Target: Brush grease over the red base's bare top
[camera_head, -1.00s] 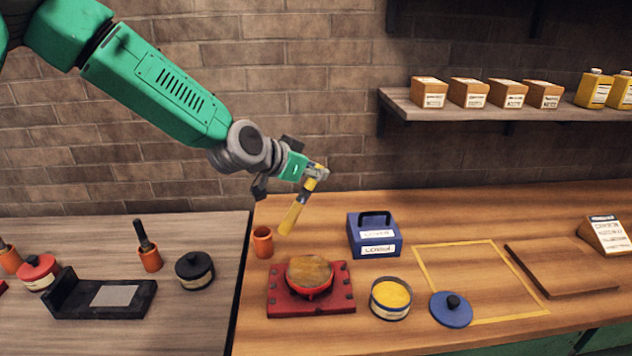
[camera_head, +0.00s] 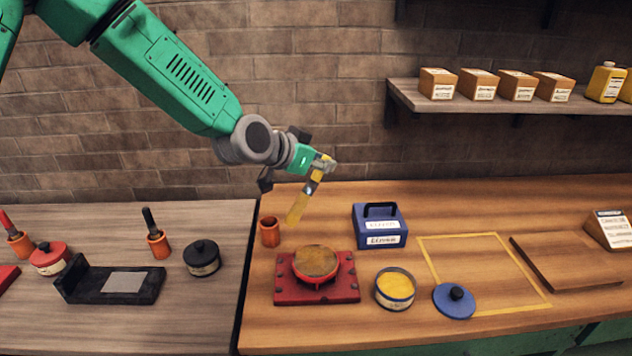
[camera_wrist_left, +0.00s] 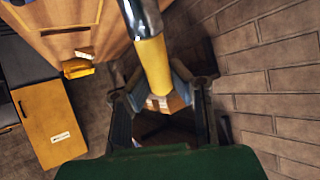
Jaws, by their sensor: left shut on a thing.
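The red base (camera_head: 345,289) sits on the wooden bench, with a round brownish top (camera_head: 316,261) raised on it. My left gripper (camera_head: 322,166) is shut on a brush (camera_head: 299,207) with yellow bristles and a metal ferrule. The brush hangs tilted above and slightly left of the base, apart from it. The brush's yellow handle (camera_wrist_left: 152,64) shows between the fingers in the left wrist view. An open tin of yellow grease (camera_head: 396,285) stands right of the base. Its blue lid (camera_head: 454,301) lies beside it. My right gripper is out of view.
An empty orange cup (camera_head: 270,232) stands left of the base. A blue box (camera_head: 380,228) with a handle is behind the tin. A yellow outlined area (camera_head: 485,267) and a wooden board (camera_head: 565,262) lie at the right. A second bench at the left holds cups, tins and a black block.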

